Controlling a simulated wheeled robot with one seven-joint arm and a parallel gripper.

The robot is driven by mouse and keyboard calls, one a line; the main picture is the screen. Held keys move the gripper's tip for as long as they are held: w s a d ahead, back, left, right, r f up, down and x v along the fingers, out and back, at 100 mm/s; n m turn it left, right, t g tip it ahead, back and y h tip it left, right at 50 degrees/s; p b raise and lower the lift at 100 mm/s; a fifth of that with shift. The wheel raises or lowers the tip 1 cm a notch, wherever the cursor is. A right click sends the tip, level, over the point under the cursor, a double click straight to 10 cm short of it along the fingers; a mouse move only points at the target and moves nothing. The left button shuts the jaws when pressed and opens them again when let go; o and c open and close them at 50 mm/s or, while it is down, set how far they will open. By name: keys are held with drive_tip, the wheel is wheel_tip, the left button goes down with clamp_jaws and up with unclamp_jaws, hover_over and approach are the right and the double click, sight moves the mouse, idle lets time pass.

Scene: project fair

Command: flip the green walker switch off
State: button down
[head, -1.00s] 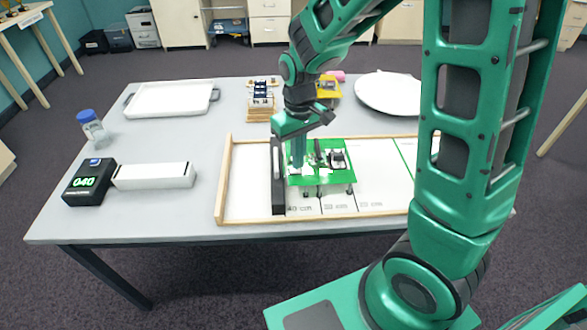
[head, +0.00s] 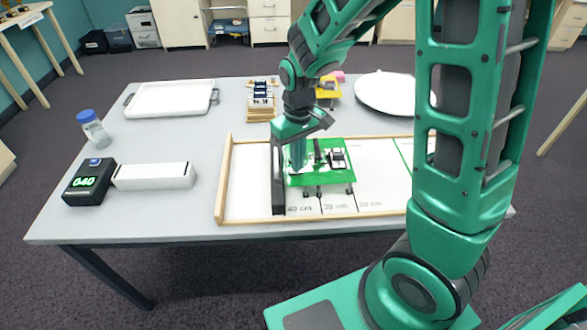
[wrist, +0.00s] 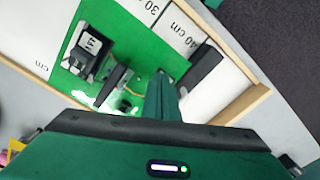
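The green walker (head: 325,178) is a flat green board on short legs, standing on the white track. On its right part sits a small black-and-white part that looks like the switch (head: 338,159). It also shows in the wrist view (wrist: 88,55), with a mark on its light face; its setting is too small to tell. My gripper (head: 297,168) points down over the left part of the board, apart from the switch. Its fingers look shut together and empty, and they also show in the wrist view (wrist: 162,90). I cannot tell whether the tips touch the board.
The wood-edged track (head: 240,185) has distance marks and a black bar (head: 278,180) just left of the walker. A black display box (head: 88,182), white block (head: 155,176), bottle (head: 93,128), tray (head: 172,99) and white plate (head: 388,92) stand around it. The table's front left is clear.

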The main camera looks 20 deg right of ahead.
wheel_tip(320, 180, up, 7)
idle(0.9)
idle(0.4)
drive_tip(key=s+d+r+m, duration=0.2)
drive_tip(key=s+d+m, duration=0.2)
drive_tip(key=s+d, duration=0.4)
drive_tip(key=s+d+r+m, duration=0.3)
drive_tip(key=s+d, duration=0.6)
drive_tip(key=s, duration=0.6)
drive_tip(key=shift+s+d+r+m, duration=0.15)
drive_tip(key=shift+d+m, duration=0.05)
drive_tip(key=shift+m, duration=0.7)
